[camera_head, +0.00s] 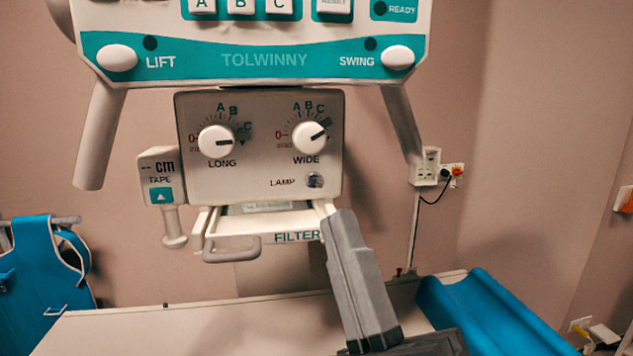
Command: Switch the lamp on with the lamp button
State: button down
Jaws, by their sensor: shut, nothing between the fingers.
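The lamp button (314,180) is a small round metallic knob on the lower right of the beige control box (260,150), just right of the word LAMP. My gripper (337,220) is grey and reaches up from the bottom of the picture. Its fingers are shut with nothing between them. The tip shows a little below the lamp button and right of the FILTER tray, apart from the button in the picture. The depth gap between tip and box is hard to judge. No lit lamp shows.
Two dials, LONG (216,142) and WIDE (309,137), sit above the button. The filter tray handle (232,250) juts out below the box. The tape unit (160,180) is at left. A pale table (200,325) lies below, with a blue pad (490,310) at right.

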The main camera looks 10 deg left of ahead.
aim_at(313, 178)
jog(key=shift+w, duration=0.1)
jog(key=shift+w+a+b, duration=0.4)
jog(key=shift+w, duration=1)
jog(key=shift+w+a+b, duration=0.45)
jog(key=shift+w, duration=0.9)
jog(key=shift+w+a+b, duration=0.4)
jog(key=shift+w, duration=1)
jog(key=shift+w+a, duration=0.1)
jog(key=shift+w, duration=0.25)
jog(key=shift+w+a+f+b, duration=0.15)
jog(key=shift+w+f+b, duration=0.05)
jog(key=shift+w+b, duration=0.5)
jog(key=shift+f, duration=0.1)
jog(key=shift+s+f, duration=0.35)
jog(key=shift+s, duration=0.3)
